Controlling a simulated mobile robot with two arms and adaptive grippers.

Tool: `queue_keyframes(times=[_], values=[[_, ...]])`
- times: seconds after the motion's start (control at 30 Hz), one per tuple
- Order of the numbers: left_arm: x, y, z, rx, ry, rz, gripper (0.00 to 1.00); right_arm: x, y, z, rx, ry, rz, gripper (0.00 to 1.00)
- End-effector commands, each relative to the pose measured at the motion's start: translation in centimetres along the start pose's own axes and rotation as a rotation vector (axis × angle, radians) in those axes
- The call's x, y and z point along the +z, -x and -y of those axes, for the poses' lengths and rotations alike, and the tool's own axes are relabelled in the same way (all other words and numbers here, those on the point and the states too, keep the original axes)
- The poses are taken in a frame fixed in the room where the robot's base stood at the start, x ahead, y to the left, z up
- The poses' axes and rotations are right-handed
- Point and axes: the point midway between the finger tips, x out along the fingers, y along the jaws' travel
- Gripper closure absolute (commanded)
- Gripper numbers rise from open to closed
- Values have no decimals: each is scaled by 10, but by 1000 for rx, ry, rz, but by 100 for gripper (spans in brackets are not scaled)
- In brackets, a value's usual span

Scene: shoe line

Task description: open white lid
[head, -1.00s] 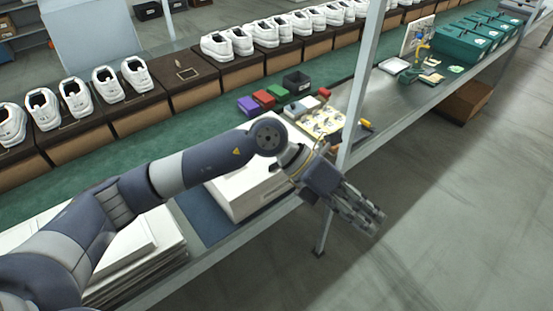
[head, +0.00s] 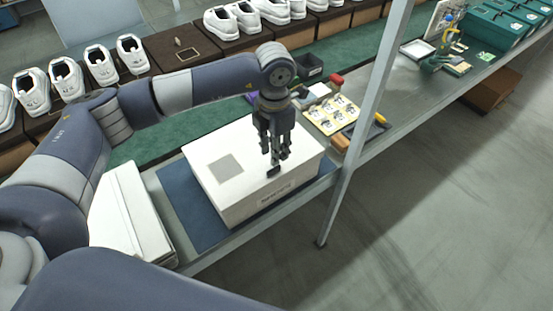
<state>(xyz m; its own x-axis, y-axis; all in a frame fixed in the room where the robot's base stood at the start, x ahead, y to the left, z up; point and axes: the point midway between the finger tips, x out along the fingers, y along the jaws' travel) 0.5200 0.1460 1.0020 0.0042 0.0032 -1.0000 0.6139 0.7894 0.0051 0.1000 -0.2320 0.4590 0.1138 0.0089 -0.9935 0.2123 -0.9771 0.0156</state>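A white box (head: 236,206) stands on a dark blue mat on the bench, with printing on its front side. Its white lid (head: 209,148) is flat and closed on top, with a grey square on it. My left gripper (head: 274,168) points down over the right part of the lid, close to the lid's front edge. Its fingers look close together and hold nothing visible; I cannot tell how far apart they are, or whether they touch the lid. My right gripper is not in view.
The blue mat (head: 180,199) lies under the box. A stack of white flat boxes (head: 127,216) stands left of it. A grey metal post (head: 354,165) rises right of the box. White shoes on dark boxes line the back. A yellow card sheet (head: 333,114) lies behind right.

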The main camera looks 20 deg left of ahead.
Motion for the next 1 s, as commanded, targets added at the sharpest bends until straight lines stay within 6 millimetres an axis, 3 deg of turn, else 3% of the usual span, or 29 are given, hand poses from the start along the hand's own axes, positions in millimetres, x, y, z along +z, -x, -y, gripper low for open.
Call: queue_keyframes(times=[0.1, 0.2, 0.27, 0.4, 0.5, 0.6, 0.77, 0.8, 0.9, 1.0], values=[[-1, -22, 1, -3, -1, -4, 74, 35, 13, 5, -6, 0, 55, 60], [0, -41, 1, -3, 1, -3, 74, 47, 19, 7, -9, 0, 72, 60], [-1, -50, 1, -3, 0, -3, 74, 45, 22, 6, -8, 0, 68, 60], [0, -66, 1, -3, -2, 0, 74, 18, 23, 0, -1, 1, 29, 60], [0, -72, 1, -2, -1, 0, 74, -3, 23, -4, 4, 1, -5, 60], [1, -74, 1, -1, -2, 2, 74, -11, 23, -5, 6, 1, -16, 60], [1, -74, 1, -2, -2, 2, 74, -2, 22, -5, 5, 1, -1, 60], [1, -74, 1, -2, -2, 2, 76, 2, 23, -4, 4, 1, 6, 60], [1, -74, 1, -2, -2, 2, 99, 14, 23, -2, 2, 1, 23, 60], [1, -74, 1, -2, -2, 2, 100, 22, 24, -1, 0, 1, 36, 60]])
